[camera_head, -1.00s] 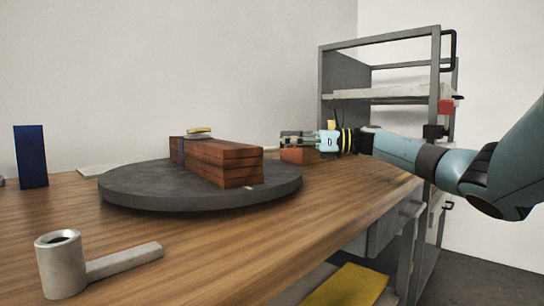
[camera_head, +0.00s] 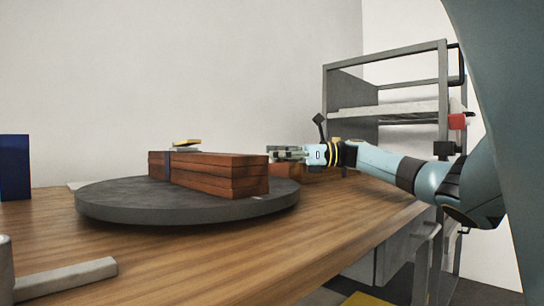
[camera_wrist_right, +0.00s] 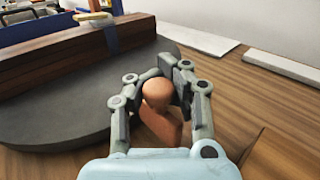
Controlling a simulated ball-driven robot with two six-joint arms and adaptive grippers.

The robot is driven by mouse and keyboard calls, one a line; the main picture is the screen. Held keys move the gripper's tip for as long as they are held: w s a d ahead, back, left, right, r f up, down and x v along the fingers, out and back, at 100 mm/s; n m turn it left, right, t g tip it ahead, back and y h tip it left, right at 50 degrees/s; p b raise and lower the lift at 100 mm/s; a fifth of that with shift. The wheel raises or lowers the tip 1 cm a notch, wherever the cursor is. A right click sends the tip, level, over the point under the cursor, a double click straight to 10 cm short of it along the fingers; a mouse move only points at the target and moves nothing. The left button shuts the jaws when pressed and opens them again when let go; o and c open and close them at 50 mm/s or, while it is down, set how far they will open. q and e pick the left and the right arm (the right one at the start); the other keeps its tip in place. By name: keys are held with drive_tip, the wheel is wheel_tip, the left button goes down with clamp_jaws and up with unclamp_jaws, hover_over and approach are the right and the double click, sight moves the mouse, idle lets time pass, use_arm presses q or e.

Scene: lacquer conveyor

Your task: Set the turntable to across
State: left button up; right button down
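The turntable (camera_head: 110,210) is a dark grey round disc on the wooden table. A stack of reddish-brown planks (camera_head: 205,176) with a dark strap lies across it, its near end toward the right front. An orange-brown knobbed handle (camera_wrist_right: 157,93) shows at the disc's edge in the right wrist view; it is hidden in the head view. My right gripper (camera_head: 272,153) is at the right far side of the turntable. In the wrist view its fingers (camera_wrist_right: 160,72) close in around the handle and appear shut on it; exact contact is partly hidden. My left gripper is out of view.
A yellow-topped item (camera_head: 186,142) rests on the planks. A brown block (camera_head: 322,173) lies behind my right gripper. A dark blue box (camera_head: 14,167) stands at the far left, a grey bar-handled piece (camera_head: 65,279) at the front left. A grey shelf rack (camera_head: 385,100) stands at the right.

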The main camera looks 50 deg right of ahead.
drive_tip(key=shift+d+r+t, duration=0.3)
drive_tip(key=shift+d, duration=0.2)
drive_tip(key=c, duration=1.1)
unclamp_jaws()
drive_tip(key=shift+s+d+f, duration=0.15)
drive_tip(key=shift+s+d, duration=0.15)
drive_tip(key=shift+d, duration=0.15)
drive_tip(key=shift+o, duration=0.2)
drive_tip(key=shift+a+f, duration=0.1)
drive_tip(key=shift+a, duration=0.05)
drive_tip(key=v, duration=1.2)
drive_tip(key=shift+r, duration=0.2)
drive_tip(key=shift+a, duration=0.1)
